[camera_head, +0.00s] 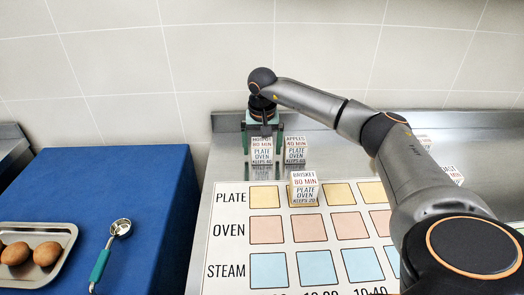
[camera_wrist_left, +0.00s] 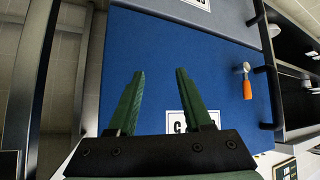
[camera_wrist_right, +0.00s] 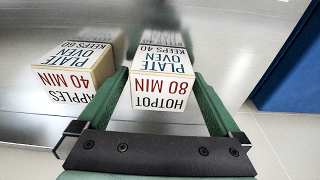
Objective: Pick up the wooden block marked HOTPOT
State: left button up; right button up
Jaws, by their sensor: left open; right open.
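The wooden block marked HOTPOT (camera_head: 262,153) stands on the metal counter behind the printed chart. In the right wrist view the HOTPOT block (camera_wrist_right: 163,75) sits between the green fingers of my right gripper (camera_wrist_right: 161,84). That gripper (camera_head: 263,138) is open, with a finger on each side of the block; I cannot tell if either finger touches it. My left gripper (camera_wrist_left: 158,76) is open and empty in its wrist view, and is not seen in the head view.
The APPLES block (camera_head: 295,150) stands close to the right of the HOTPOT block. The BRISKET block (camera_head: 304,188) is on the chart (camera_head: 228,243). A blue cabinet top (camera_head: 130,180) holds a ladle (camera_head: 106,250) and a tray (camera_head: 66,232) of brown round items.

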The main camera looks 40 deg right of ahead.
jog(key=c, duration=1.4)
jog(key=shift+r, duration=0.15)
